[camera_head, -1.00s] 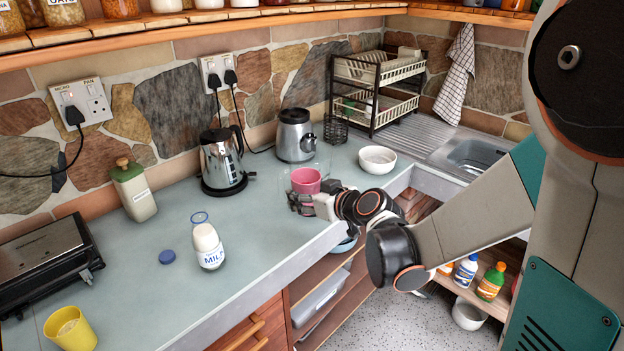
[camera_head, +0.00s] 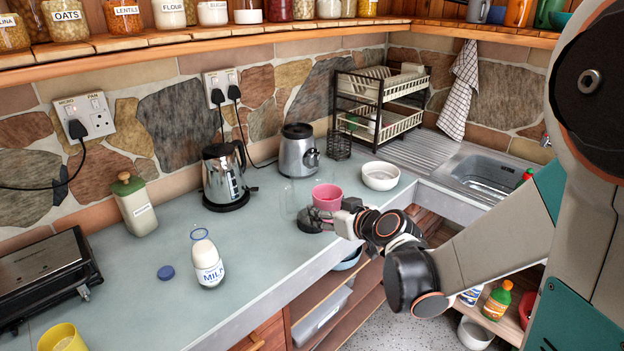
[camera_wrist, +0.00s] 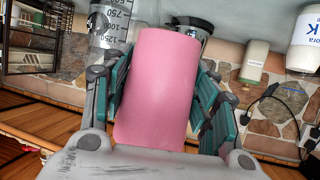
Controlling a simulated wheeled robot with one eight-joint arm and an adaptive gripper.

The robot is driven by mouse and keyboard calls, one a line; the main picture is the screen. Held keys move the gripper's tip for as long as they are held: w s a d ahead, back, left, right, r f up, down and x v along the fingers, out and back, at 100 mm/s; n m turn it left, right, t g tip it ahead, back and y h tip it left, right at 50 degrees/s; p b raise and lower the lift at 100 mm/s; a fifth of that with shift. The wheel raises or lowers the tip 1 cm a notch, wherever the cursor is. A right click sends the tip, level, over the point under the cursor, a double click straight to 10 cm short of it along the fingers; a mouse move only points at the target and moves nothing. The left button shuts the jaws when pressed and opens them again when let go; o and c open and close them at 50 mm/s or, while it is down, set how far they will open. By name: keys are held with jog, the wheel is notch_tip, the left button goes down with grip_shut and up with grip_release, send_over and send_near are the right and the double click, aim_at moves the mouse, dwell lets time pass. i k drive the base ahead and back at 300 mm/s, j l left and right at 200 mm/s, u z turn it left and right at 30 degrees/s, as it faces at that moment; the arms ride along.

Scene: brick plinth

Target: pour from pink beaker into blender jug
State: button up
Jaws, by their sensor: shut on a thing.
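The pink beaker (camera_head: 327,196) is held above the worktop by my gripper (camera_head: 322,214), with its open rim facing up in the head view. My gripper is shut on it. In the wrist view, the beaker (camera_wrist: 156,90) fills the middle, between teal-padded fingers. The clear blender jug (camera_head: 289,198) stands just left of the beaker in the head view, its outline faint. In the inverted wrist view, the jug (camera_wrist: 110,22) shows volume marks behind the beaker. The beaker's contents cannot be seen.
A silver blender base (camera_head: 297,155) and kettle (camera_head: 225,177) stand behind. A white bowl (camera_head: 381,176) sits right of the beaker, near the sink (camera_head: 485,174). A milk bottle (camera_head: 207,264) stands left. The front middle worktop is clear.

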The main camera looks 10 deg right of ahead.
aim_at(306, 173)
jog(key=j+z, duration=0.3)
jog(key=j, duration=0.3)
jog(key=j+z, duration=0.3)
jog(key=j, duration=0.3)
jog(key=k+j+z, duration=0.1)
jog(key=j+z, duration=0.15)
jog(key=j, duration=0.35)
jog(key=i, duration=0.45)
